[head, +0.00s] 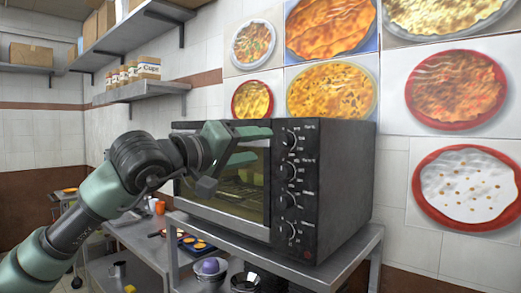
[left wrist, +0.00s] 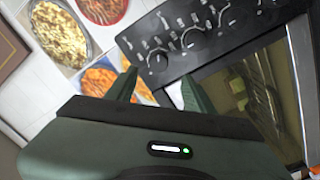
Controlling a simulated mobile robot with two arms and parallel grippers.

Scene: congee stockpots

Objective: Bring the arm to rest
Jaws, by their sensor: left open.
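My left arm comes in from the left in the head view, and its green gripper (head: 246,146) is in front of the glass door of a black oven (head: 335,190). The two fingers are spread apart with nothing between them. The left wrist view also shows the open gripper (left wrist: 160,88), with the oven's knob panel (left wrist: 185,40) beyond the fingertips and the oven door to the right. I cannot tell whether a finger touches the oven. My right gripper is not in view.
The oven stands on a metal table (head: 330,272). Below it are bowls (head: 210,268) and a tray with round orange items (head: 196,244). Wall shelves (head: 140,91) hold jars and boxes at the upper left. Food pictures (head: 466,186) cover the wall at right.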

